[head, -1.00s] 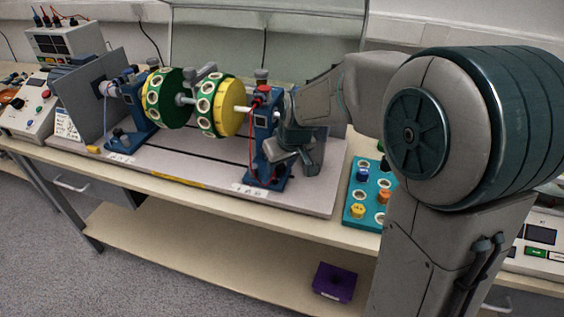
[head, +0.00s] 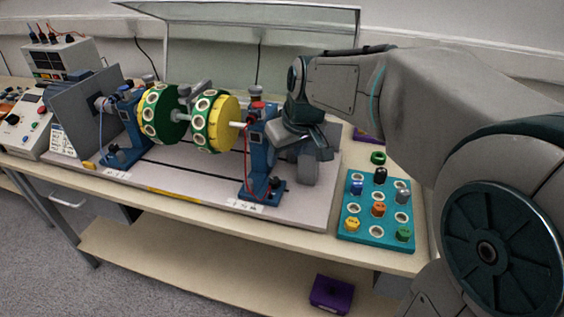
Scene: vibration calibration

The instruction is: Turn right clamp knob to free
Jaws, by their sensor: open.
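The right blue pedestal (head: 261,160) stands upright on the grey base plate and supports the right end of the rotor shaft. A small dark knob (head: 277,184) shows at the right side of its foot; I take it for the right clamp knob, but its turn position is too small to read. My gripper (head: 309,168) is open and hangs just right of the pedestal, above and right of that knob. It appears empty. Whether a finger touches the pedestal I cannot tell. The rotor with yellow and green discs (head: 212,125) lies between the two pedestals.
The left blue pedestal (head: 129,125) stands beside a grey upright panel (head: 83,115). A teal tray (head: 376,238) of coloured plugs lies right of the base plate. A clear raised cover (head: 210,50) stands behind the rotor. A purple box (head: 332,294) sits on the lower shelf.

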